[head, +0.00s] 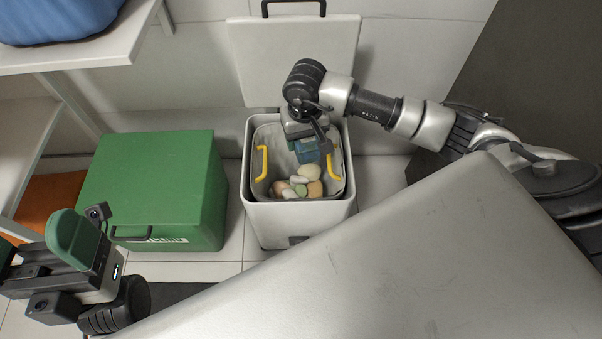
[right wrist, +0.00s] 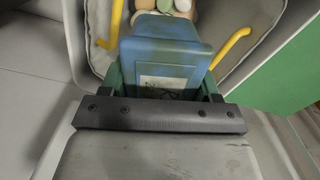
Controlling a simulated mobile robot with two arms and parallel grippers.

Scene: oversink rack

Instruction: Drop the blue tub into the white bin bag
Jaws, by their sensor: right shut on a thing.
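The blue tub (head: 307,151) is in my right gripper (head: 312,138), above the opening of the bin. In the right wrist view the blue tub (right wrist: 165,65) sits between the green fingers (right wrist: 165,85), with a pale label on its side. The bin bag (head: 262,185) lines the open bin and looks light grey with yellow handles. Several rounded objects (head: 299,187) in beige, white and green lie in the bag. The tub is over the bag's back part. My left gripper (head: 75,240) is at the lower left, away from the bin; its finger opening is not clear.
The bin (head: 298,228) is white, with its lid (head: 295,60) raised behind. A green box (head: 155,185) with a black handle stands left of it. A shelf (head: 75,55) is at the upper left. A large pale surface (head: 400,270) fills the lower right.

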